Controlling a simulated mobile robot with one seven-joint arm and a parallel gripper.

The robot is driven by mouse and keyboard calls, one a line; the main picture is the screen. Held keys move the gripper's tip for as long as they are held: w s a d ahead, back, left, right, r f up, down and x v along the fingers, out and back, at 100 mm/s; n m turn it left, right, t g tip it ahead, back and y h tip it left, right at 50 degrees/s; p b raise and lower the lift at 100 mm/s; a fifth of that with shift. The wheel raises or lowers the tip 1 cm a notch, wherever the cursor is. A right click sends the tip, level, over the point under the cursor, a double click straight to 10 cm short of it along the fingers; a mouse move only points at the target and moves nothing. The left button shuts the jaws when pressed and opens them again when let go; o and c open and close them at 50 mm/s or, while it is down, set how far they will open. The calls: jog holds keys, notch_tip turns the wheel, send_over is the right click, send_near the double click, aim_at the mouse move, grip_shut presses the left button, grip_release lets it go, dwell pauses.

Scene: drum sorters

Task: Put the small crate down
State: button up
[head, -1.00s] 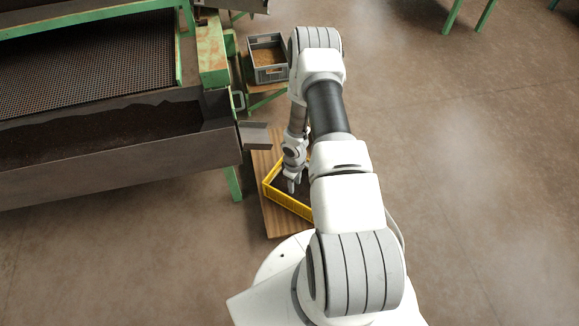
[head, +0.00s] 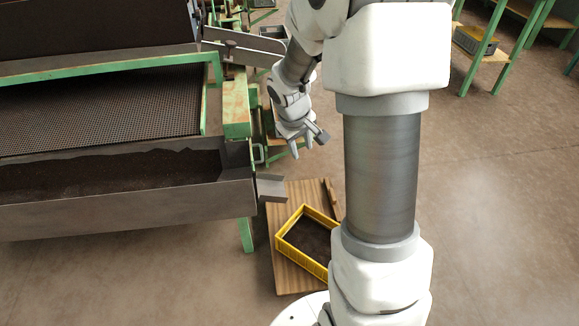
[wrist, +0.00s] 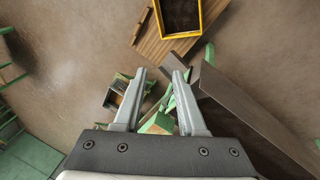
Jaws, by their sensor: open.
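The small crate (head: 303,259) is yellow, with dark soil-like material inside. It sits upright on a wooden board (head: 288,272) on the floor, and my arm covers its right end in the head view. The crate also shows at the top of the wrist view (wrist: 180,35). My gripper (head: 310,147) is up and beyond the crate, apart from it. Its two fingers (wrist: 159,73) are spread with nothing held between them.
A big green-framed sorter with a dark trough (head: 120,205) fills the left. Its metal spout (head: 271,188) sticks out close to the board. A grey crate (wrist: 116,94) stands beyond on a green stand. Open floor (head: 500,200) lies to the right.

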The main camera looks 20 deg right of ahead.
jog(key=s+a+r+m+t, duration=0.15)
jog(key=s+a+r, duration=0.35)
jog(key=s+r, duration=0.5)
jog(key=s+a+r+y, duration=0.1)
jog(key=s+a+r, duration=0.2)
jog(key=s+r, duration=0.1)
jog(key=s+a+r+m+t+y, duration=0.1)
jog(key=s+a+r, duration=0.3)
jog(key=s, duration=0.3)
jog(key=shift+s+a+y, duration=0.2)
jog(key=shift+s+y, duration=0.1)
jog(key=shift+y, duration=0.1)
jog(key=shift+r+t, duration=0.15)
jog(key=shift+t, duration=0.1)
notch_tip(320, 180, up, 24)
jog(key=p, duration=2.4)
jog(key=shift+d, duration=0.15)
